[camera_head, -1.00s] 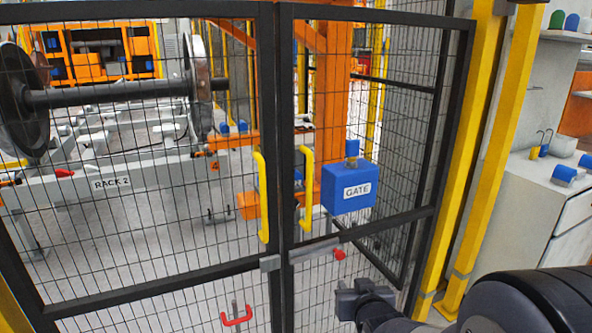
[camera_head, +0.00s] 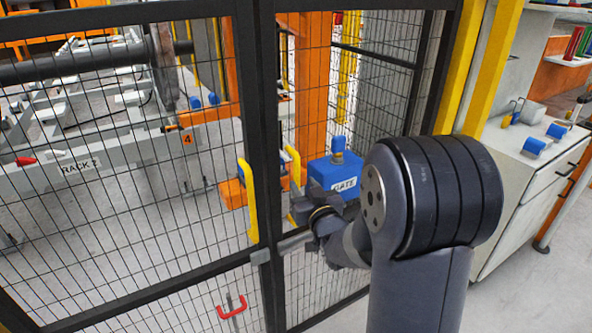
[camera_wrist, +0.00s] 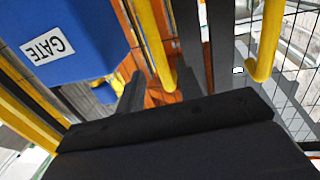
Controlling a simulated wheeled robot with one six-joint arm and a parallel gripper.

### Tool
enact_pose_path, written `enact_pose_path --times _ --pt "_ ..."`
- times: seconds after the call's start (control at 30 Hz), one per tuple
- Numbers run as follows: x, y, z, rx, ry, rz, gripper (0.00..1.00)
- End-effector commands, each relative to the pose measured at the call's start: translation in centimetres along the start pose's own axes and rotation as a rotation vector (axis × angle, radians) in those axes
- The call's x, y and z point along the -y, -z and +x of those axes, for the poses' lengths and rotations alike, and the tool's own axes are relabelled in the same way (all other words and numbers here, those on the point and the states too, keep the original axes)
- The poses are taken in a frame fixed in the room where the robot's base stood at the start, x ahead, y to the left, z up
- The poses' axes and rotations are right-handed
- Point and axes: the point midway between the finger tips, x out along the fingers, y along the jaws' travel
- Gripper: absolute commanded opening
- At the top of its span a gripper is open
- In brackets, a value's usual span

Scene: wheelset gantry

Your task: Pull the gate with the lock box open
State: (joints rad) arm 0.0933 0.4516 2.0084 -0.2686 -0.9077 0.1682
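The gate with the lock box is the right mesh panel in a black frame (camera_head: 266,130), standing beside the left mesh panel with no clear gap between them. The blue lock box (camera_head: 335,176), labelled GATE, hangs on it and shows at the upper left in the wrist view (camera_wrist: 85,30). Its yellow handle (camera_head: 293,170) is left of the box; the wrist view shows its lower end (camera_wrist: 152,45) just ahead of my gripper. My gripper (camera_head: 312,207) is at the handle's lower end, seemingly open, with no grip visible. Contact cannot be told.
The left panel has its own yellow handle (camera_head: 248,200) close by and a red handle (camera_head: 232,307) low down. Yellow posts (camera_head: 490,70) and a grey cabinet (camera_head: 530,185) stand to the right.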

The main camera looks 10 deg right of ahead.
Motion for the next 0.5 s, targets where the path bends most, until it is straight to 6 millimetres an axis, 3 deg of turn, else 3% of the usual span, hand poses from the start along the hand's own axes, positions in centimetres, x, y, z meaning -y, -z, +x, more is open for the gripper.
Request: enact_pose_path --times 0.2,0.5 --pt "0.1 0.1 3.6 0.002 0.001 0.0 0.34" --pt "0.0 0.0 5.9 0.001 0.0 -0.001 0.34"
